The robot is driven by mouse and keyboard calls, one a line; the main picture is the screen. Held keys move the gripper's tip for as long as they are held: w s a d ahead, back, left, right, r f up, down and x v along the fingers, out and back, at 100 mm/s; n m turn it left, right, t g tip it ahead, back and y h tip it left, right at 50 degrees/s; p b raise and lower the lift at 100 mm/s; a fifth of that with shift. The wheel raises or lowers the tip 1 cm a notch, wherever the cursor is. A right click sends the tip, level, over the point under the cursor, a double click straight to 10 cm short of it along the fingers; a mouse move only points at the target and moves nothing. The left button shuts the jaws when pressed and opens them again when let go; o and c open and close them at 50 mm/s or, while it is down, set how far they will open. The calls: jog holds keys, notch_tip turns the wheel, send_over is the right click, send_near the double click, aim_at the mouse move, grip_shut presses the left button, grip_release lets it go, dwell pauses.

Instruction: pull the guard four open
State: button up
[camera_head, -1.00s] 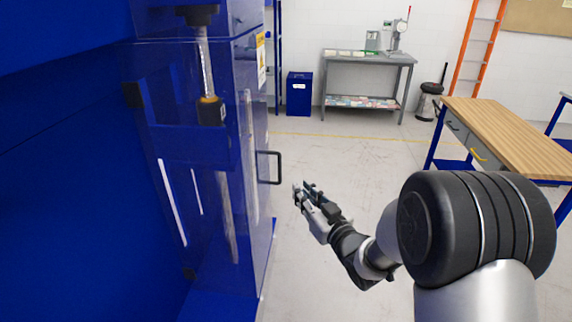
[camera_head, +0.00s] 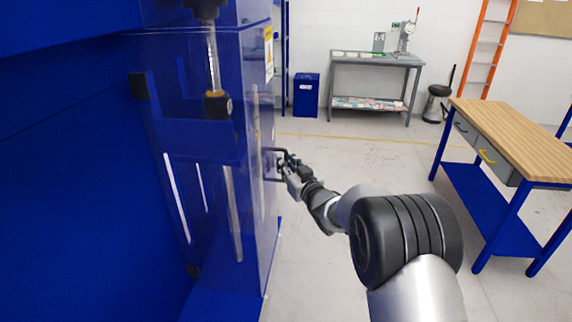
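The guard (camera_head: 252,190) is a tall clear panel on the right side of the blue machine, left of centre in the head view. It appears closed against the frame. Its dark bar handle (camera_head: 272,150) sticks out to the right at mid height. My gripper (camera_head: 283,163) is at the handle, with its fingers overlapping the bar in the picture. Whether the fingers are open or closed around the bar is too small to tell. Part of the handle is hidden behind the gripper.
A wooden-topped workbench (camera_head: 525,134) with drawers stands at the right. A grey table (camera_head: 375,60) and a blue bin (camera_head: 306,94) stand at the back wall. The floor (camera_head: 340,260) between the machine and the workbench is clear.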

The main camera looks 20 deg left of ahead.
grip_shut()
dwell(0.6)
